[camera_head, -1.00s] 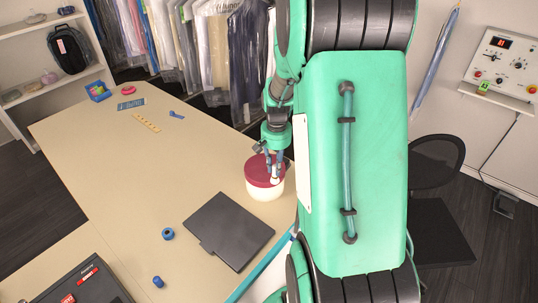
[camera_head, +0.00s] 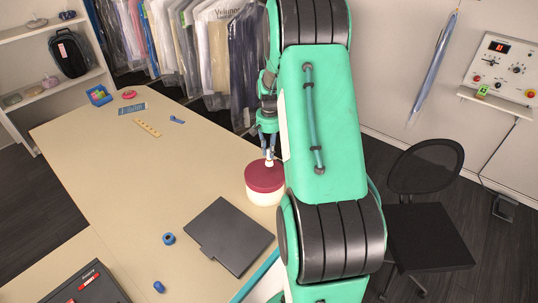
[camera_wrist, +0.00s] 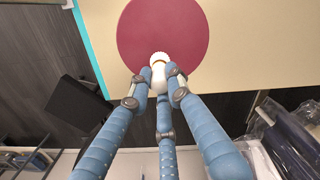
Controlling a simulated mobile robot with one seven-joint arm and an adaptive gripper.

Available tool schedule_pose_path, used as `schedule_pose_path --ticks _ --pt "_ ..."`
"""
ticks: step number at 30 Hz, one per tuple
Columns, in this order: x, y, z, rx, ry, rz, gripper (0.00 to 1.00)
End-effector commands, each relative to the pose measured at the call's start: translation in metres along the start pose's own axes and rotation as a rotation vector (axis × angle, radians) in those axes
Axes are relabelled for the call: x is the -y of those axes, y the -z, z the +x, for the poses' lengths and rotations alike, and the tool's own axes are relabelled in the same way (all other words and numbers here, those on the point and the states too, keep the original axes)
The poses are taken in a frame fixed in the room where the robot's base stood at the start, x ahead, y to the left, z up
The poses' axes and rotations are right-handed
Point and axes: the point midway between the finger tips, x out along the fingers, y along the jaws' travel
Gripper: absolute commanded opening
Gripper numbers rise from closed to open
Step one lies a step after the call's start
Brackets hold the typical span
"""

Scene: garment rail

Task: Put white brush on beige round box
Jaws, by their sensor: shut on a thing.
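The round box (camera_head: 265,195) has a beige body and a dark red lid, and stands on the table near its right edge. Its red lid (camera_wrist: 165,30) fills the top middle of the wrist view. My gripper (camera_head: 268,152) is at the far side of the lid. It is shut on the white brush (camera_wrist: 158,68), whose ridged white end points toward the lid. In the head view the brush is a small white spot (camera_head: 269,162) at the lid's far edge. I cannot tell whether it touches the lid.
A dark flat folder (camera_head: 228,235) lies left of the box. A blue tape roll (camera_head: 169,239) and a small blue item (camera_head: 159,287) lie nearby. Hanging garments (camera_head: 215,50) line the far side. A black chair (camera_head: 428,215) stands to the right. The table's middle is clear.

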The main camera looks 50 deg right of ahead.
Motion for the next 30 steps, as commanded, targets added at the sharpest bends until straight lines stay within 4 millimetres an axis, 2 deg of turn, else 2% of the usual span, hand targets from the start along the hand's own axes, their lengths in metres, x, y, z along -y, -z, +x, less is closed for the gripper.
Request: schedule_pose_path --ticks 5,16,25,30 --pt "0.002 0.009 0.001 0.000 0.000 0.000 0.00" --pt "0.002 0.009 0.002 0.000 0.000 0.000 0.00" --pt "0.002 0.009 0.029 0.001 0.000 0.000 0.00" --pt "0.002 0.010 0.036 -0.001 0.000 0.000 0.00"
